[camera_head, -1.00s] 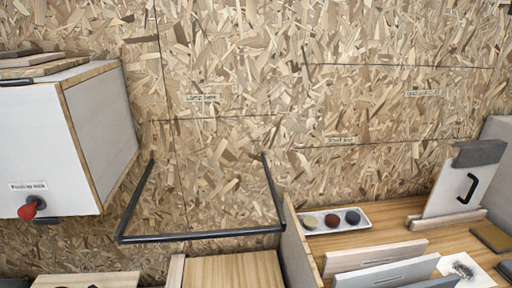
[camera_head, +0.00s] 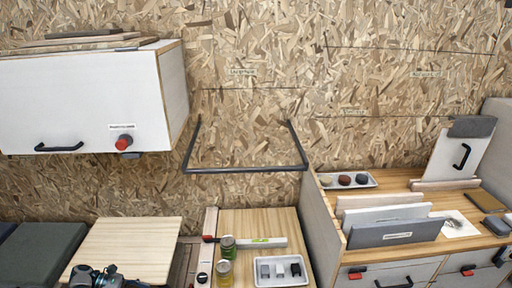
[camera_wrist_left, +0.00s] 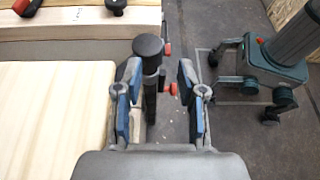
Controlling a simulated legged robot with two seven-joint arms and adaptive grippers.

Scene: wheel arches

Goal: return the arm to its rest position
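My left gripper (camera_wrist_left: 162,95) shows in the left wrist view with its two blue-padded fingers spread apart. A dark post with a round black top (camera_wrist_left: 149,58) appears near the left finger, between the fingers in the picture; I cannot tell its depth or whether it touches. A pale wooden board (camera_wrist_left: 45,115) lies to the left of the gripper. In the head view, dark mechanical parts, probably my left arm's end (camera_head: 95,277), show at the bottom left edge in front of a wooden board (camera_head: 135,245). My right gripper is not in view.
A white wall cabinet (camera_head: 70,100) with a red knob hangs at the left. A dark bar frame (camera_head: 245,170) juts from the wall. Jars (camera_head: 227,250), a level (camera_head: 255,243) and a white tray (camera_head: 259,284) are on the middle bench. A drawer unit (camera_head: 400,272) stands at right.

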